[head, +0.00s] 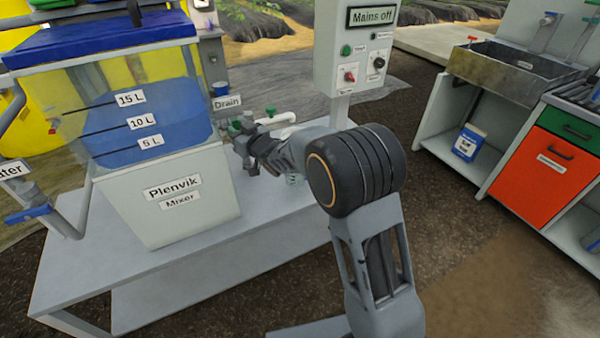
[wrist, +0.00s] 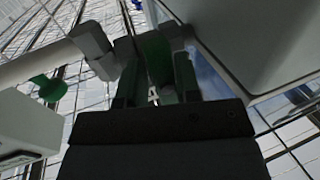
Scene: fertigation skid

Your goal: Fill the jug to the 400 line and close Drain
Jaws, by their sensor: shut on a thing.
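The Drain label (head: 227,102) is on the right side of the Mixer tank (head: 170,205), above a valve with a green handle (head: 235,129). My gripper (head: 246,143) is at this valve. In the wrist view, my gripper's fingers (wrist: 157,85) are shut on the green handle (wrist: 157,58), with grey pipe fittings (wrist: 92,45) beside it. A small pale translucent thing (head: 294,180) shows under my arm and may be the jug. It is mostly hidden, so its level and its 400 line cannot be read.
The tank holds blue liquid (head: 170,115) and stands on a grey bench (head: 185,268). Another green knob (head: 271,112) and a white pipe (head: 282,119) are just right of the valve. A control box (head: 367,50) reading Mains off stands behind. A sink (head: 500,72) is far right.

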